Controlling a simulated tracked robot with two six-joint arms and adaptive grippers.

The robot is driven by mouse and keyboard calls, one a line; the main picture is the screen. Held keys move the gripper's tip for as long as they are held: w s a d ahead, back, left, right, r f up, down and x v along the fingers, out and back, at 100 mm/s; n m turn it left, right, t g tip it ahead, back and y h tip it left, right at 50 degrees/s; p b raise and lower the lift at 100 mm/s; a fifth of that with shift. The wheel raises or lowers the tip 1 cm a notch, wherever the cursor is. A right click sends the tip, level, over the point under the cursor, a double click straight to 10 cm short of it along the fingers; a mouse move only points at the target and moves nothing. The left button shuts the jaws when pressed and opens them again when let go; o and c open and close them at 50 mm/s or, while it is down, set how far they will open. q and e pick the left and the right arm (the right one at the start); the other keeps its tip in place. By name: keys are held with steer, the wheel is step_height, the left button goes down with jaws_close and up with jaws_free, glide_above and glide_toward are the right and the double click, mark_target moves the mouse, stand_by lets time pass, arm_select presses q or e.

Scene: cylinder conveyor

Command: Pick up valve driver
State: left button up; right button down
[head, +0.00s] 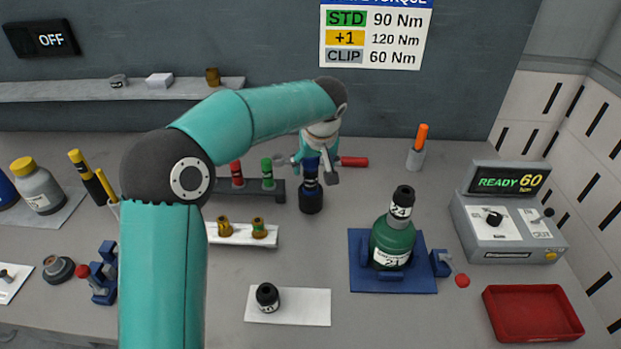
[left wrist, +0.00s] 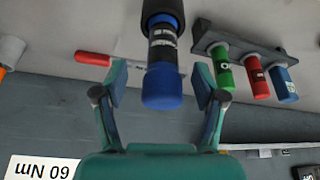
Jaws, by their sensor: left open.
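The valve driver, a black tool with a blue cap and a labelled band, stands upright on the table in the head view (head: 311,197). In the left wrist view (left wrist: 162,88) its blue end lies between my left fingers. My left gripper (head: 314,172) is open, with one finger on each side of the tool. In the left wrist view (left wrist: 160,92) gaps show on both sides, so the fingers look apart from it. My right gripper is not in view.
A dark rack (head: 250,196) with red and green sockets stands just left of the tool. A red-handled tool (head: 354,161) lies close on the right. A green bottle (head: 392,244) sits in a blue fixture. A grey console (head: 508,220) and red tray (head: 532,313) are at right.

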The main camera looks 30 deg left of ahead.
mark_target(311, 173)
arm_select(q)
steer(key=p+x, duration=0.1)
steer(key=x, duration=0.3)
steer(key=shift+s+a, duration=0.1)
steer(key=shift+a, duration=0.05)
steer(key=shift+a+f+p, duration=0.1)
steer(key=shift+f+p, duration=0.2)
steer(key=shift+f, duration=0.25)
jaws_close()
steer(key=shift+w+r, duration=0.15)
steer(key=shift+w, duration=0.05)
